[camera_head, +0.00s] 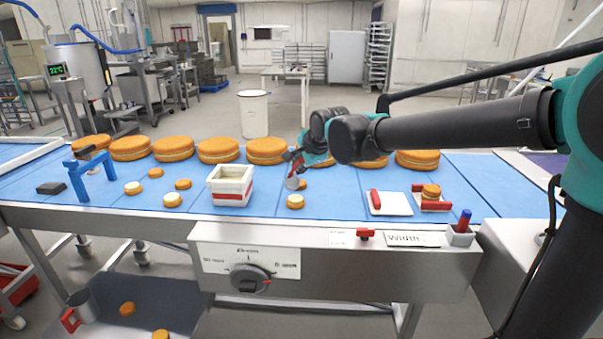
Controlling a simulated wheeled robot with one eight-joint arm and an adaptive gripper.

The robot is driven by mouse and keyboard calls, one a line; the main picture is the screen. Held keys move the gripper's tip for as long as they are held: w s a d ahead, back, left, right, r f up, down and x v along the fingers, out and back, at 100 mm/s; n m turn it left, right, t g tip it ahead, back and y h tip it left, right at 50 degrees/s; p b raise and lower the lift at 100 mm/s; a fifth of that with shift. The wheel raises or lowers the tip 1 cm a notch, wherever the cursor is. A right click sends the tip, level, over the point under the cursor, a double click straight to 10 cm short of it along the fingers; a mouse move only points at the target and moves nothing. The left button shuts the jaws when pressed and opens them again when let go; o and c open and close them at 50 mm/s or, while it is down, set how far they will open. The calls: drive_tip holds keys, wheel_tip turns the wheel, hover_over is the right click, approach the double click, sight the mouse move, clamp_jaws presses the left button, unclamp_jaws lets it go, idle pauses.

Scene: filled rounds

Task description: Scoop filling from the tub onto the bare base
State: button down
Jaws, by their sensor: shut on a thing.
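My gripper (297,160) is shut on a small scoop (293,182) with a grey round end, held low over the blue belt. The white tub (231,200) with a red band stands to the left of it. A small round with a pale top (295,202) lies just in front of and below the scoop. Another small orange round (302,185) lies partly hidden behind the scoop. Further left is a bare-looking orange round (183,184) among several small rounds, some with pale tops (133,188). I cannot tell whether the scoop holds filling.
A row of large orange rounds (218,150) lines the belt's far side. A blue arch (82,180) and a dark block (50,188) stand at left.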

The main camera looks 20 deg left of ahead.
drive_tip(key=w+a+g+h, duration=0.1)
drive_tip(key=w+a+r+g+h, duration=0.1)
drive_tip(key=w+a+g+h, duration=0.1)
drive_tip(key=shift+w+r+g+h, duration=0.15)
drive_tip(key=shift+r+g+h, duration=0.05)
drive_tip(key=shift+g+h, duration=0.1)
drive_tip(key=shift+w+a+r+g+h, duration=1.1)
drive_tip(key=shift+g+h, duration=0.2)
drive_tip(key=shift+g, duration=0.1)
